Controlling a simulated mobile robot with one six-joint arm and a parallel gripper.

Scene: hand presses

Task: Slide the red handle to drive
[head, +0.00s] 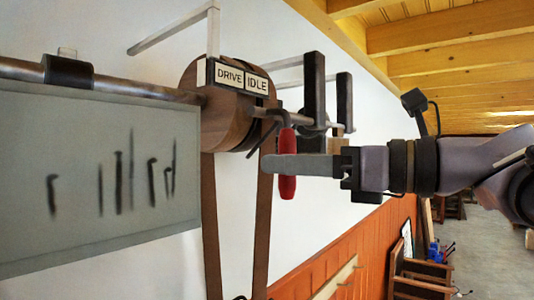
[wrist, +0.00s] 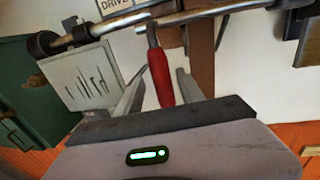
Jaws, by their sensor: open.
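The red handle (head: 287,187) hangs down from a dark hooked rod beneath the metal shaft, to the right of the brown belt pulley (head: 228,108). Labels DRIVE (head: 229,76) and IDLE (head: 256,84) sit side by side above it, and the handle hangs to the right of both. My gripper (head: 280,165) reaches in from the right at the handle's height, and its near finger crosses in front of the handle. In the wrist view the red handle (wrist: 160,78) stands between the two spread fingers, with gaps on both sides. The fingers are open and not closed on it.
A grey panel (head: 95,170) with dark marks hangs at the left below the shaft. Brown belts (head: 262,225) run down from the pulley, close to the left of my fingertips. Dark brackets (head: 315,88) hold the shaft above my gripper. Orange wood panelling (head: 375,245) lies below.

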